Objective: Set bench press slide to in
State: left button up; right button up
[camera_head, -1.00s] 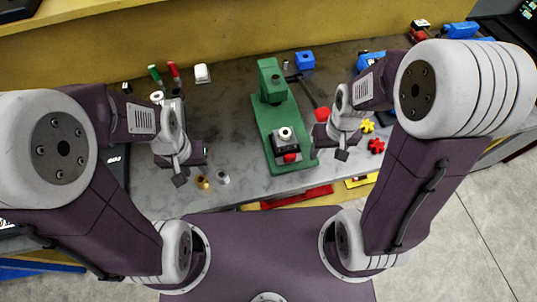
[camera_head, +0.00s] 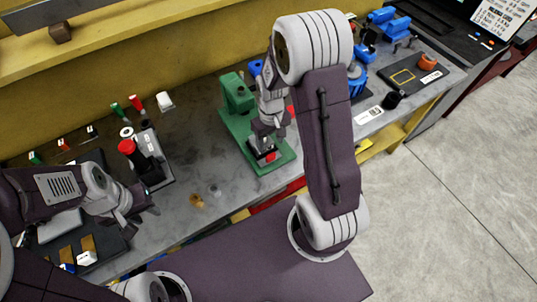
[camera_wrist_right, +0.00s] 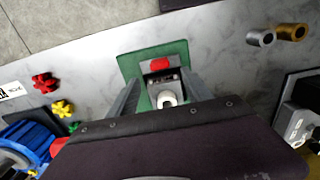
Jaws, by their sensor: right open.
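The green bench press (camera_head: 235,100) stands on the grey bench. Its slide, a dark block with a red knob (camera_head: 270,157), sits at the front part of the green base. My right gripper (camera_head: 266,132) is over the slide, hiding part of it and of the press column. In the right wrist view, the open fingers (camera_wrist_right: 162,88) lie either side of the slide, which shows a white ring (camera_wrist_right: 167,99) and the red knob (camera_wrist_right: 160,64). I cannot tell whether they touch it. My left gripper (camera_head: 135,208) is at the left, away from the press; its jaws are unclear.
A grey device with a red-topped post (camera_head: 127,147) stands left of the press. Blue tools (camera_head: 357,80) are at the right. The bench between press and left device is clear.

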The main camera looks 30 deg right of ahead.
aim_at(271, 155)
notch_tip(271, 155, down, 9)
jog(key=shift+p, duration=0.45)
grip_shut()
dwell(1.2)
